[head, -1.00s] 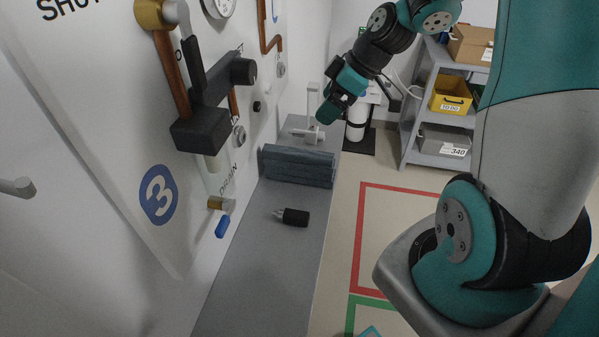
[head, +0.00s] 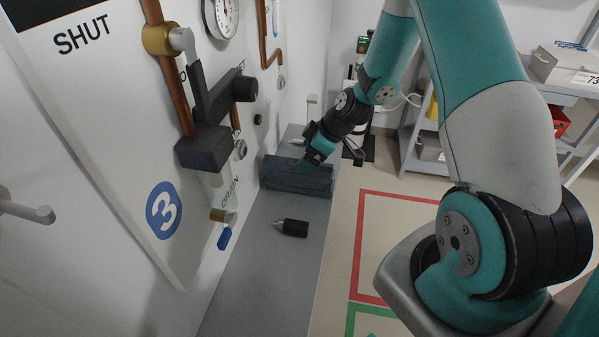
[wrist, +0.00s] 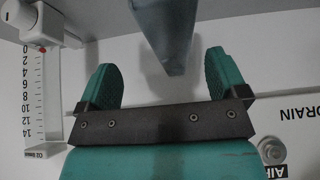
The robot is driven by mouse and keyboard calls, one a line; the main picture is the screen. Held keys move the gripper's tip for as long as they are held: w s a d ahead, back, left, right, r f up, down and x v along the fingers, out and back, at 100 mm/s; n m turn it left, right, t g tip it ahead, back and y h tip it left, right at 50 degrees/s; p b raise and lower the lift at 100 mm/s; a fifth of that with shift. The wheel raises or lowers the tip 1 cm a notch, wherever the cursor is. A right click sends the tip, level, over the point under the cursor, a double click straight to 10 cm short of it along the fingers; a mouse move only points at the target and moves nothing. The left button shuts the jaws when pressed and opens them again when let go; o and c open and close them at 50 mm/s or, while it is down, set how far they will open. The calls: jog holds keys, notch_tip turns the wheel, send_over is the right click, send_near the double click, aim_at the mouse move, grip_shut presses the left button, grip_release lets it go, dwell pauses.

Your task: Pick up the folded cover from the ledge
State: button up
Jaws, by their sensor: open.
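The folded cover (head: 290,182) is a dark blue-grey layered block standing on the grey ledge (head: 262,285), close to the wall panel. My gripper (head: 303,166) is at the cover's top, towards its right half, reaching down from the upper right. In the wrist view my gripper (wrist: 157,72) is open, with its two teal fingers apart. The blue-grey cover (wrist: 166,28) shows in the gap between them, with space visible on both sides. The fingertips are partly hidden in the head view.
A black-handled tool (head: 291,228) lies on the ledge in front of the cover. The panel (head: 110,130) on the left carries a dark lever block (head: 205,150) and a blue-tipped drain valve (head: 225,238). A scaled gauge (wrist: 36,95) shows in the wrist view. Shelves stand behind on the right.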

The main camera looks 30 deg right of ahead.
aim_at(281, 174)
jog(key=x, duration=0.2)
jog(key=p+x, duration=0.1)
jog(key=x, duration=0.1)
jog(key=shift+s+a+f, duration=0.1)
jog(key=shift+s+a, duration=0.05)
jog(key=shift+s, duration=0.05)
jog(key=c, duration=1.2)
